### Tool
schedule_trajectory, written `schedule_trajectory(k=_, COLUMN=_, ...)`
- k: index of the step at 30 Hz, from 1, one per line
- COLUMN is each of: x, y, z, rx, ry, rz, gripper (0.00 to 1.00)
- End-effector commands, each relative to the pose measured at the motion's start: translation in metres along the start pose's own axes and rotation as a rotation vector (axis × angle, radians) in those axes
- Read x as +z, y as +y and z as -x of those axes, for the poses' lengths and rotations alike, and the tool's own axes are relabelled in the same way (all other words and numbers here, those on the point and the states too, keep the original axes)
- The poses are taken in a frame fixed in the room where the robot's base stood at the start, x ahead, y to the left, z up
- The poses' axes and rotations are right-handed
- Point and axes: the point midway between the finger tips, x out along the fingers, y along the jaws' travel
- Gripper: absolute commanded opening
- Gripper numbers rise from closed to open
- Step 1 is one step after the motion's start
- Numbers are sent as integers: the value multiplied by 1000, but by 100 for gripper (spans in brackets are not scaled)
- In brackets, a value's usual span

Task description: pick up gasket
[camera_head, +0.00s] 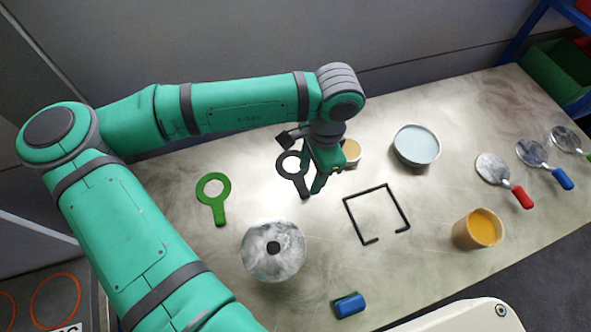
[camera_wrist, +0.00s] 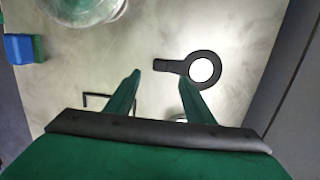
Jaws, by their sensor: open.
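A flat black gasket (camera_head: 304,188), a ring with a handle tab, lies on the table beside my gripper. A similar green gasket (camera_head: 220,213) lies to its left. My gripper (camera_head: 318,188) points down with its fingers apart and nothing between them. In the wrist view, the black gasket (camera_wrist: 169,65) lies just beyond my open fingertips (camera_wrist: 159,78). Its tab appears between the two tips, and its ring is to the right of the right finger. I cannot tell how high the tips are above the table.
A grey round vessel (camera_head: 258,262) and a blue block (camera_head: 349,305) stand at the front. A black open frame (camera_head: 351,216) lies to the right of my gripper. Farther right are a pale blue-topped vessel (camera_head: 417,145), an orange-filled cup (camera_head: 480,230) and several handled discs.

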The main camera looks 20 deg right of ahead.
Motion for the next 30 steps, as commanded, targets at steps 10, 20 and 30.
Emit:
schedule_trajectory(k=10, x=0, y=0, z=-30, rx=0, ry=-2, rz=0, gripper=48)
schedule_trajectory(k=20, x=2, y=-2, z=-72, rx=0, ry=-1, rz=2, gripper=48)
schedule_trajectory(k=30, x=2, y=-2, z=-78, rx=0, ry=0, rz=1, gripper=46)
